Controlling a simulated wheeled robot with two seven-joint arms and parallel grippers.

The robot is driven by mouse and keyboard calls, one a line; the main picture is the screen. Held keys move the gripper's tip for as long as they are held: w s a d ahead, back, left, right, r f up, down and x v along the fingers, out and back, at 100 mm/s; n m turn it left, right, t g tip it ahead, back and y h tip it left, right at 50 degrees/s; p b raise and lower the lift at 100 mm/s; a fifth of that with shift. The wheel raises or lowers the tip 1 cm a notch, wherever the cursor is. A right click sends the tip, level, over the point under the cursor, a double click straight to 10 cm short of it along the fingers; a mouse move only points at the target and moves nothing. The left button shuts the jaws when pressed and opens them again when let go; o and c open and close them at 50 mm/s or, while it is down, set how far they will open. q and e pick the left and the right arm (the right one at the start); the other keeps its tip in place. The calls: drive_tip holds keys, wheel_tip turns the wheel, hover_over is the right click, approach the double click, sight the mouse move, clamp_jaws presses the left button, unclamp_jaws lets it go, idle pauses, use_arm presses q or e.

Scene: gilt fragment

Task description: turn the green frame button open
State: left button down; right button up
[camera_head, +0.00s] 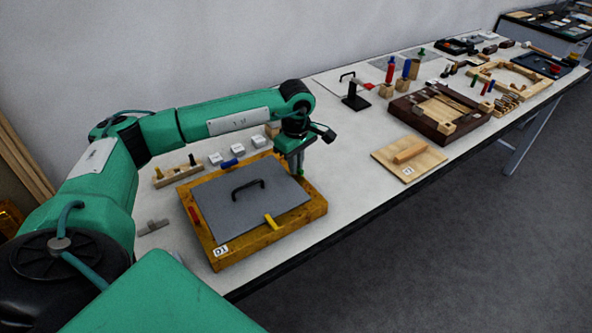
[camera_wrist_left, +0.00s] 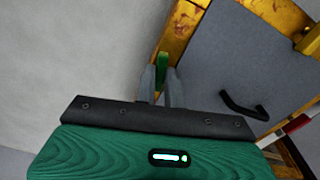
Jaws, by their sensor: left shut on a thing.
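A gilt wooden frame (camera_head: 222,260) lies on the table around a grey panel (camera_head: 225,208) with a black handle (camera_head: 248,188). The green frame button (camera_wrist_left: 163,58) stands between my left gripper's fingertips in the left wrist view. In the head view a bit of the green button (camera_head: 301,171) shows below the fingers, at the frame's right side. My left gripper (camera_head: 295,162) is shut on it from above; the fingers hide part of it. A yellow button (camera_head: 272,222) sits on the front edge, a red one (camera_head: 194,215) on the left, a blue one (camera_head: 229,162) at the back.
White blocks (camera_head: 215,158) and a wooden peg rail (camera_head: 177,174) stand behind the frame. A grey piece (camera_head: 153,226) lies to its left. A wooden board (camera_head: 409,158) with a block and a black stand (camera_head: 355,95) are to the right. The table between frame and board is clear.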

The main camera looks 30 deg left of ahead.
use_arm(q)
drive_tip(key=shift+m+b, duration=0.65)
drive_tip(key=shift+m, duration=0.25)
drive_tip(key=shift+m+b, duration=0.3)
drive_tip(key=shift+m, duration=0.1)
use_arm(e)
drive_tip(key=shift+w+a+f, duration=0.2)
drive_tip(key=shift+w, duration=0.55)
drive_tip(key=shift+w+a+f, duration=0.15)
drive_tip(key=shift+w, duration=0.6)
use_arm(q)
drive_tip(key=shift+r, duration=0.1)
use_arm(e)
drive_tip(key=shift+w, duration=0.1)
use_arm(q)
drive_tip(key=c, duration=1.5)
unclamp_jaws()
